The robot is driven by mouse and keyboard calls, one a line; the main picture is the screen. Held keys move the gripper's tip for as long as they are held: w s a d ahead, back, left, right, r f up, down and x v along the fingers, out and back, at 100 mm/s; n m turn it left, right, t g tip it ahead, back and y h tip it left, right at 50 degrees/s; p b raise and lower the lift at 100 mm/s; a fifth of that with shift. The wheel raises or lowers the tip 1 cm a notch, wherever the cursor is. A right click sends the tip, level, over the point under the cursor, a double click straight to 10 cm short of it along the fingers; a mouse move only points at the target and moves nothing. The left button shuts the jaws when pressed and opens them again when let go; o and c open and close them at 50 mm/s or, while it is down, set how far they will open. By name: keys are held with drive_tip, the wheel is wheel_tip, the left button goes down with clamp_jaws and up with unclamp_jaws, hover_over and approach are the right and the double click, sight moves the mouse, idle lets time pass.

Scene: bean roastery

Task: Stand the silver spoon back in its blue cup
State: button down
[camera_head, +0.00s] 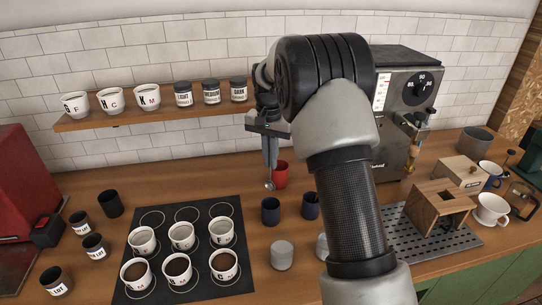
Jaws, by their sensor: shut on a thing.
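My gripper (270,155) points down in front of the back wall, left of my arm. It is shut on the silver spoon (269,185), which hangs below the fingers with its bowl end down. Two small dark blue cups stand on the counter below and nearer: one (270,211) almost straight under the spoon in the picture, the other (310,206) just to its right, beside my arm. I cannot tell which one is the spoon's cup. A red cup (281,175) stands behind, just right of the spoon's lower end. The upper spoon is hidden by the fingers.
A black mat (180,211) with several filled white cups lies to the left. Pale cups (282,255) stand nearer, one partly behind my arm. A wooden shelf (152,118) with cups and jars is on the wall. A grey machine (398,125) and wooden boxes (438,207) stand right.

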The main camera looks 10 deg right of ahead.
sight(270, 180)
drive_tip(key=shift+f+b, duration=3.05)
drive_tip(key=shift+f, duration=2.5)
drive_tip(key=c, duration=1.8)
unclamp_jaws()
drive_tip(key=r, duration=1.7)
drive_tip(key=shift+s+a+r, duration=0.25)
drive_tip(key=shift+s, duration=0.15)
